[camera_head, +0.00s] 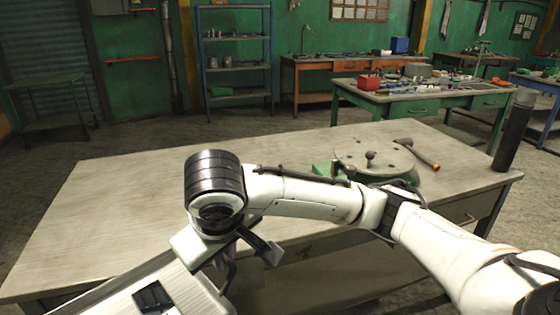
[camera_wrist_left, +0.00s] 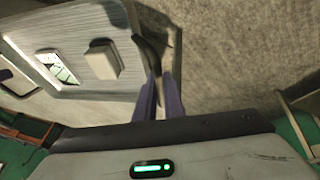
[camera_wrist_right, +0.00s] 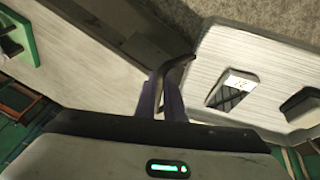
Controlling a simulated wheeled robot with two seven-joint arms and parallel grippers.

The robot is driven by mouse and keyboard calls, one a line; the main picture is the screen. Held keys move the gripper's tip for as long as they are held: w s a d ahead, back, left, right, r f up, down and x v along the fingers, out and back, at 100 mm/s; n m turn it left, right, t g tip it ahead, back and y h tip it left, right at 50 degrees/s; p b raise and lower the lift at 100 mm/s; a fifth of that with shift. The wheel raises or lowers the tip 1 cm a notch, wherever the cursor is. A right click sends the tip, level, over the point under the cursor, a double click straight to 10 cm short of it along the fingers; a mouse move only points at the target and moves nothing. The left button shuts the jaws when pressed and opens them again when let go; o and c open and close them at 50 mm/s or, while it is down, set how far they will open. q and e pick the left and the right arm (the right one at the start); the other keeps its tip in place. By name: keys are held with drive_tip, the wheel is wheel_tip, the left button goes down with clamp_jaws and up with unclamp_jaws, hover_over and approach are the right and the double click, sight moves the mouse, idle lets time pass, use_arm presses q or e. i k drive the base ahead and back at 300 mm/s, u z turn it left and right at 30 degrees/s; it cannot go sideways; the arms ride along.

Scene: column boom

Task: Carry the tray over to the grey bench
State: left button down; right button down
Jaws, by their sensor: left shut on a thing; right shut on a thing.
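The pale tray (camera_head: 188,292) is at the bottom left of the head view, mostly cut off. It carries a dark flat item (camera_head: 153,297). In the left wrist view the tray (camera_wrist_left: 90,20) also bears a light block (camera_wrist_left: 102,61). My left gripper (camera_wrist_left: 158,85) is shut on a dark handle at the tray's edge; it is outside the head view. My right gripper (camera_wrist_right: 172,88) is shut on the dark handle at the other end of the tray (camera_wrist_right: 255,50). The grey-topped bench (camera_head: 120,200) lies ahead. I cannot tell whether the tray overlaps the bench's near edge.
The bench's left half is bare. Behind are a green workbench (camera_head: 410,98) and a blue shelf (camera_head: 237,72).

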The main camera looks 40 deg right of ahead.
sight(164, 215)
drive_tip(key=i, duration=1.55)
drive_tip(key=z, duration=0.85)
